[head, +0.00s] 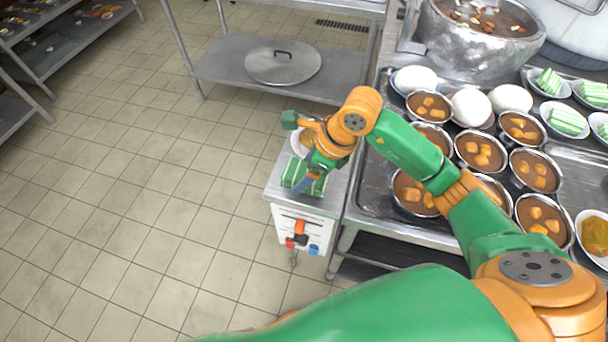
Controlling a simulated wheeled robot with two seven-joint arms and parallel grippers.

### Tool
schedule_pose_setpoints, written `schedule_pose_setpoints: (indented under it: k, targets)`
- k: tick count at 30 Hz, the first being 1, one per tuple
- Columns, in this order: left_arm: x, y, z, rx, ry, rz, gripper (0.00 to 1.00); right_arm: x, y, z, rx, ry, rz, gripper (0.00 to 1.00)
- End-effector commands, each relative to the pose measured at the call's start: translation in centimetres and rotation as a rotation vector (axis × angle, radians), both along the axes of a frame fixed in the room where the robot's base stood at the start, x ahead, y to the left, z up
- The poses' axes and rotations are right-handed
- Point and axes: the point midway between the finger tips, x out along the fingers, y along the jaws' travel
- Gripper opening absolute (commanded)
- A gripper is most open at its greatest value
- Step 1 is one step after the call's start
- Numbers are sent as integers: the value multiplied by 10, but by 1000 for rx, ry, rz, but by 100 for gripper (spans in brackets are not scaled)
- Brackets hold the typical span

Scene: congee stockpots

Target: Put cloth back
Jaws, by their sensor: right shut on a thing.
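A green-and-white striped cloth (291,175) is at the top of a small white-fronted metal cabinet, left of the long metal counter. My right gripper (306,184) reaches down over it from the right and is shut on the cloth. The gripper and wrist hide part of the cloth, and I cannot tell whether it touches the cabinet top. My left gripper is not in view.
The cabinet (305,228) has coloured knobs on its front. The counter (371,190) beside it holds several bowls of brown food, white rounded items and a large pot (480,50). A lid (283,63) lies on a low shelf behind.

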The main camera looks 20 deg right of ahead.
Motion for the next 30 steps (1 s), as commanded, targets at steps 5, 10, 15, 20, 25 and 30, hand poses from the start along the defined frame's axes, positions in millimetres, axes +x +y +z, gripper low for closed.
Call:
schedule_pose_setpoints:
  k: [5,10,15,20,25,30]
  targets:
    - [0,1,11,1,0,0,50,0,1,-28,1,3,-1,32]
    - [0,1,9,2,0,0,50,1,0,-31,1,-1,0,32]
    - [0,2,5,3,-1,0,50,1,0,-35,1,-1,-1,32]
    - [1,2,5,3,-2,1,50,1,0,-34,1,0,-1,100]
    - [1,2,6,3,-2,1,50,1,0,-33,1,0,-1,100]
    - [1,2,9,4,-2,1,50,-2,-6,-14,1,-6,-1,100]
